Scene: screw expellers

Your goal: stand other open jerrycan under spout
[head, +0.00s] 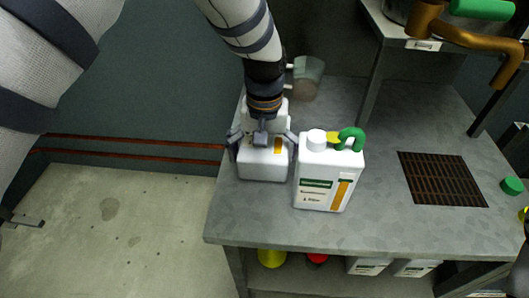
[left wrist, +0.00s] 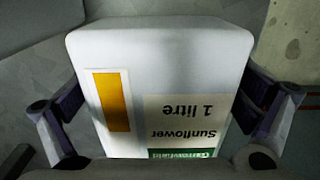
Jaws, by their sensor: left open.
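A white jerrycan (head: 263,168) stands upright on the grey bench, with a yellow-orange label stripe. My left gripper (head: 262,143) is open over it, with one finger on each side. In the left wrist view the same jerrycan (left wrist: 165,70) fills the space between the spread fingers, its "Sunflower 1 litre" label upside down. Its mouth is hidden by my gripper and arm. A second white jerrycan (head: 326,182) with a green handle stands close to its right. A brown spout pipe (head: 505,72) hangs at the upper right.
A dark drain grate (head: 442,180) is set in the bench below the spout side, with nothing on it. A green cap (head: 512,185) lies to its right. A clear beaker (head: 307,77) is behind my left arm. More white containers (head: 368,266) sit on the lower shelf.

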